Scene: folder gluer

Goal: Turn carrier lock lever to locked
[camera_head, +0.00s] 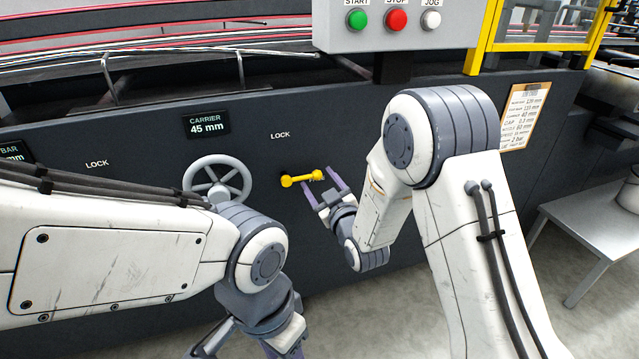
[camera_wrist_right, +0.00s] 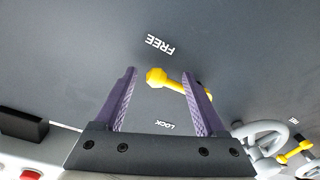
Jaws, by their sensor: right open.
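The yellow carrier lock lever (camera_head: 302,179) sits on the dark machine panel under the LOCK label (camera_head: 280,135), lying roughly sideways with its free end to the right. My right gripper (camera_head: 320,181) is open at the lever's free end. In the right wrist view the lever (camera_wrist_right: 158,77) shows between the purple fingers, its arm running partly behind the right finger. The FREE label (camera_wrist_right: 161,45) and LOCK label (camera_wrist_right: 164,125) are on opposite sides of it. I cannot tell whether the fingers touch it. My left gripper (camera_head: 284,349) is low, cut off by the bottom edge.
A grey handwheel (camera_head: 217,181) is left of the lever, below the CARRIER 45 mm display (camera_head: 207,124). A button box (camera_head: 395,25) hangs above. A second yellow lever (camera_wrist_right: 295,152) shows in the wrist view. A grey table (camera_head: 585,215) stands at the right.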

